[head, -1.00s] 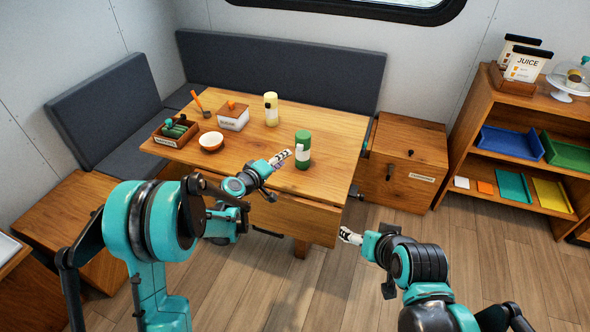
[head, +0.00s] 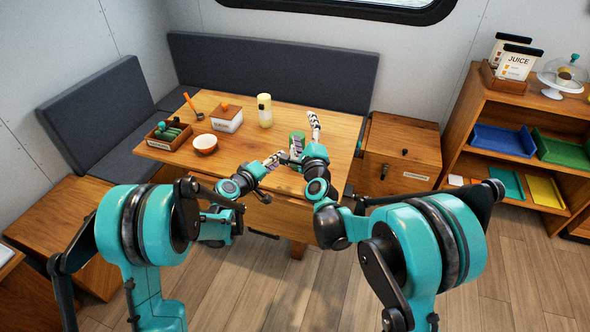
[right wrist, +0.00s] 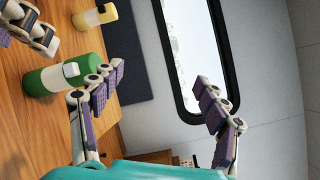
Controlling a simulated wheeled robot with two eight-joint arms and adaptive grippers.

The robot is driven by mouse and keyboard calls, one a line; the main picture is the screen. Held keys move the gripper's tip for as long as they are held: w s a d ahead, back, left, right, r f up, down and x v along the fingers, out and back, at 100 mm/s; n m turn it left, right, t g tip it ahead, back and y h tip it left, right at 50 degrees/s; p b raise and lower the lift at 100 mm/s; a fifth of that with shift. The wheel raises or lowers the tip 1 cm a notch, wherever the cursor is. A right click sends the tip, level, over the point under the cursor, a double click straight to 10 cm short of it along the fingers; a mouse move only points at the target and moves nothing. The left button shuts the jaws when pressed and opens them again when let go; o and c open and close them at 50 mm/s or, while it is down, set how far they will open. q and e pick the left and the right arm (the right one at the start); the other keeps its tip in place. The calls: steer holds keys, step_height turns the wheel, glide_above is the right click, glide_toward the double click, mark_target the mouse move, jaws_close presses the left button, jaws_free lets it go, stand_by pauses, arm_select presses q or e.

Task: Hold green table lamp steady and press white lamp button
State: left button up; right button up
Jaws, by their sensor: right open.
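The green table lamp (head: 297,137) stands upright near the front right of the wooden table, partly hidden by my right gripper. The right wrist view shows its green body (right wrist: 48,82) turned sideways, with a white band and a small white square, likely the button (right wrist: 71,70). My right gripper (head: 306,130) is open at the lamp's right side. In its wrist view the fingers (right wrist: 160,85) are spread, the left one overlapping the lamp's edge; contact is unclear. My left gripper (head: 274,158) is just left of the lamp, its fingers pointing towards it; its opening is unclear.
A wooden cabinet (head: 401,155) and shelf are at the right.

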steer(key=w+a+f+m+h, duration=0.1)
steer(key=f+m, duration=0.4)
steer(key=f, duration=0.2)
steer(key=w+f+m+h, duration=0.2)
steer(key=f+m, duration=0.3)
steer(key=f, duration=0.2)
steer(key=w+a+f+m+h, duration=0.1)
steer(key=w+f+m, duration=0.1)
steer(key=f+m, duration=0.3)
steer(key=shift+w+a+f+m+h, duration=0.1)
steer(key=shift+a+f+m+h, duration=0.1)
steer(key=shift+f, duration=0.4)
steer(key=shift+w+a+f+m+h, duration=0.1)
steer(key=shift+a+f+m, duration=0.1)
steer(key=shift+f, duration=0.4)
steer(key=w, duration=0.7)
steer(key=shift+w+d, duration=0.25)
steer(key=shift+d, duration=0.1)
steer(key=shift+c, duration=0.2)
steer(key=c, duration=1.5)
arm_select(q)
jaws_close()
arm_select(e)
steer(key=shift+c, duration=0.2)
